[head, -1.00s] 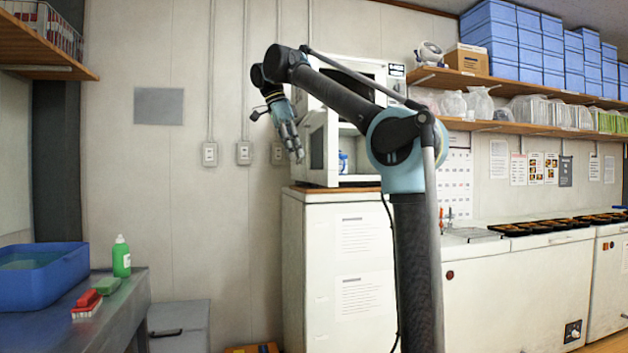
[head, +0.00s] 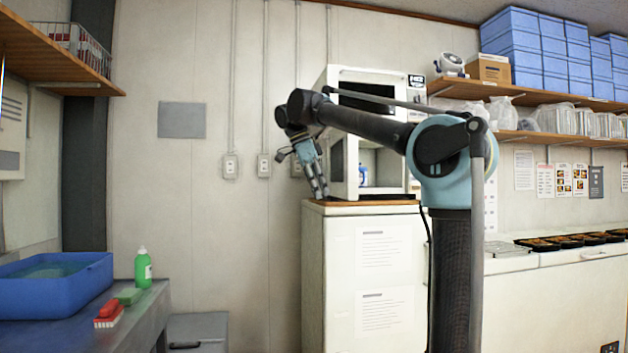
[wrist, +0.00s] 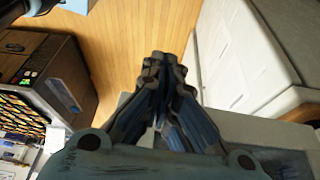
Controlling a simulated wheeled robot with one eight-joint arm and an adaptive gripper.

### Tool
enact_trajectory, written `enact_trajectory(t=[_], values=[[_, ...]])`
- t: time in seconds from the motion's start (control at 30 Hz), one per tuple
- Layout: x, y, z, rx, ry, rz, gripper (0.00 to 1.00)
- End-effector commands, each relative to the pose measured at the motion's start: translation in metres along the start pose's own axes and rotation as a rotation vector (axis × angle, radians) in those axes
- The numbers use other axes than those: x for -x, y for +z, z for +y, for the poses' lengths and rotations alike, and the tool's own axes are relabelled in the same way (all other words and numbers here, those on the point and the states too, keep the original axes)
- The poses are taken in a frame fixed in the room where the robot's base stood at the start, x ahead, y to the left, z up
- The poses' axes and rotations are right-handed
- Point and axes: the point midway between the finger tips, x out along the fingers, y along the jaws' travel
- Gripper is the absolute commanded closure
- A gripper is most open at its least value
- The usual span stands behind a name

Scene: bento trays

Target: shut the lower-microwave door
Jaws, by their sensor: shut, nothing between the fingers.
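The lower microwave (head: 388,172) stands on top of the white cabinet, partly hidden behind my arm. Its interior is in view, with a blue and white item (head: 363,176) inside. The lower-microwave door (head: 338,165) stands open at the left, a white frame with a dark window. My gripper (head: 322,192) is shut and empty, pointing down beside the door's left edge, low near the cabinet top. I cannot tell whether it touches the door. In the wrist view my gripper (wrist: 160,65) has its fingers together with nothing between them.
The upper microwave (head: 347,90) sits above. The white cabinet (head: 335,275) is below. Wall outlets (head: 230,166) are at the left of the gripper. A metal table with a blue tub (head: 90,262) and a green bottle (head: 143,268) is at the left. Wooden floor (wrist: 135,30) shows below the gripper.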

Motion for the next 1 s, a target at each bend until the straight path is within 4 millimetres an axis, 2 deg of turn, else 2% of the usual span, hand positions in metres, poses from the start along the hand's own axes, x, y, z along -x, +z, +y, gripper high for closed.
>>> enact_trajectory(t=[0.1,0.33,1.0], values=[[-0.007,-0.018,0.000,-0.003,0.001,0.000,1.00],[-0.013,-0.034,0.000,-0.001,0.000,-0.001,1.00],[-0.014,-0.035,0.003,0.041,-0.016,-0.001,1.00]])
